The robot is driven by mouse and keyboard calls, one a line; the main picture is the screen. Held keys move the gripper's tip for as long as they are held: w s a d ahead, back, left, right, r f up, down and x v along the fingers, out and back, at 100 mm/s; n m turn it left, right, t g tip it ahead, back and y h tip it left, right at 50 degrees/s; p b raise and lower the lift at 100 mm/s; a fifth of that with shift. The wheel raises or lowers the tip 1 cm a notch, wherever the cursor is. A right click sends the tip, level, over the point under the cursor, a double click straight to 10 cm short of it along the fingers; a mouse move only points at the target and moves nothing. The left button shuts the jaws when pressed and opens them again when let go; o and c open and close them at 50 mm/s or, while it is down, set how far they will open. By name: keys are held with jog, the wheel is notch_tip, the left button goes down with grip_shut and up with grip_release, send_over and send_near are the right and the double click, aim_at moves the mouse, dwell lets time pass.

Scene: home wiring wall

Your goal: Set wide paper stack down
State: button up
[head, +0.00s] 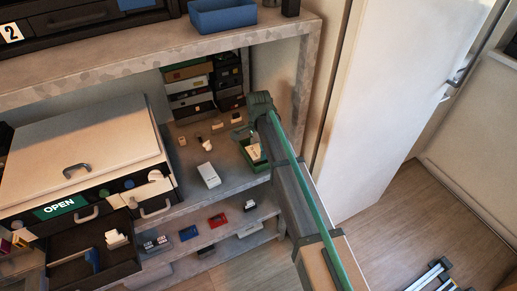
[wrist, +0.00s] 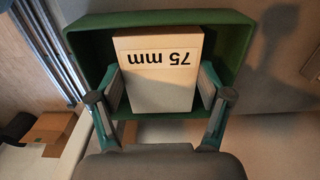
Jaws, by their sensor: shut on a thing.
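The wide paper stack (wrist: 160,84) is a pale block with an upside-down "75 mm" label in the wrist view. My gripper (wrist: 160,92) is shut on it, with one finger against each side. The stack is over or inside a green tray (wrist: 240,40); I cannot tell whether it touches the tray's floor. In the head view, my gripper (head: 252,138) is at the right end of the shelf, and the stack (head: 253,151) shows small and pale within the green tray (head: 258,168). My arm hides part of both.
A white box (head: 208,174) and several small pale pieces lie on the shelf left of the tray. Stacked drawers (head: 190,88) stand behind. A cabinet (head: 85,150) with an open drawer (head: 95,250) is at left. A white door (head: 385,100) is right of my arm.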

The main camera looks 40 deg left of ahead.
aim_at(258, 150)
jog(key=shift+f, duration=0.35)
jog(key=shift+f, duration=0.1)
jog(key=o, duration=1.2)
notch_tip(258, 150, up, 12)
jog(key=shift+r+b, duration=0.15)
jog(key=shift+b, duration=0.55)
